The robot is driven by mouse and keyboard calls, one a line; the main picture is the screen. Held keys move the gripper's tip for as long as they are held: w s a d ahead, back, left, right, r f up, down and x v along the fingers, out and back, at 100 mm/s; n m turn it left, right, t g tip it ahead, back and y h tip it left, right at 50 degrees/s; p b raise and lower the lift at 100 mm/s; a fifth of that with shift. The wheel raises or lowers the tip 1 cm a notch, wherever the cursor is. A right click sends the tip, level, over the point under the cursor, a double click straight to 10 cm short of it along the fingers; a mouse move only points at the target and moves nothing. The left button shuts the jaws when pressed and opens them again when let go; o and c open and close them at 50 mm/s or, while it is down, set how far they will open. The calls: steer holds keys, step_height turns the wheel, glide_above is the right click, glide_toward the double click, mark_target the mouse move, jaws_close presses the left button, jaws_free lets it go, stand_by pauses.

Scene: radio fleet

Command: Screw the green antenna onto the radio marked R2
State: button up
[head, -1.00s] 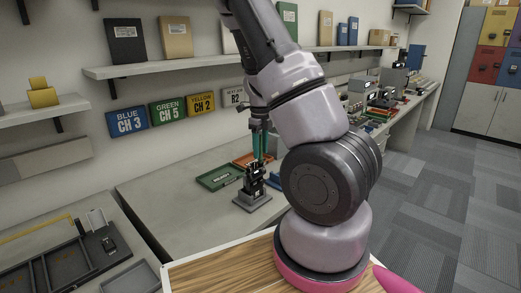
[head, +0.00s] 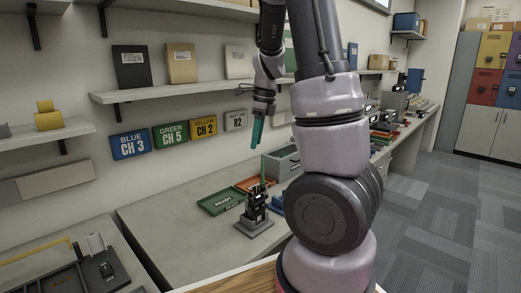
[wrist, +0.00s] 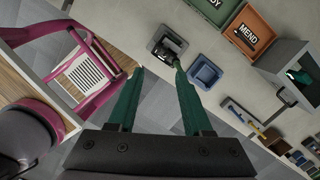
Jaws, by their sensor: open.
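A dark radio (head: 256,207) stands upright in a grey stand (head: 252,227) on the bench. A thin green antenna (head: 263,168) rises upright from its top; I cannot tell how tightly it is seated. I cannot read a mark on the radio. My gripper (head: 257,132) is above the antenna, apart from the radio, with teal fingers. In the wrist view, my gripper (wrist: 160,73) is open with nothing between its fingers. The radio (wrist: 170,45) shows beyond the fingertips, and the antenna (wrist: 178,66) appears close to the right fingertip.
A green READY tray (head: 222,201) and an orange MEND tray (wrist: 249,36) lie behind the radio. A blue tray (wrist: 205,73) and a grey bin (head: 283,160) are to its right. A wall sign reads R2 (head: 236,121). The bench left of the radio is clear.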

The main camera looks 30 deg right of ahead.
steer(key=s+a+r+n+t, duration=0.2)
steer(key=s+a+r+n, duration=0.2)
steer(key=s+r+n, duration=0.4)
steer(key=s+a+r+n+t, duration=0.3)
steer(key=s+a+r+n, duration=0.15)
steer(key=r+n, duration=0.4)
steer(key=m+g+h, duration=0.4)
steer(key=m+g, duration=0.2)
steer(key=m, duration=0.3)
glide_above(264, 182)
steer(key=a, duration=0.1)
step_height(264, 182, down, 22)
steer(key=r, duration=0.1)
steer(key=f, duration=0.3)
steer(key=d+f, duration=0.1)
steer(key=f, duration=0.6)
steer(key=shift+w+d+f, duration=0.15)
steer(key=shift+w+f, duration=0.1)
steer(key=shift+w, duration=0.05)
jaws_close()
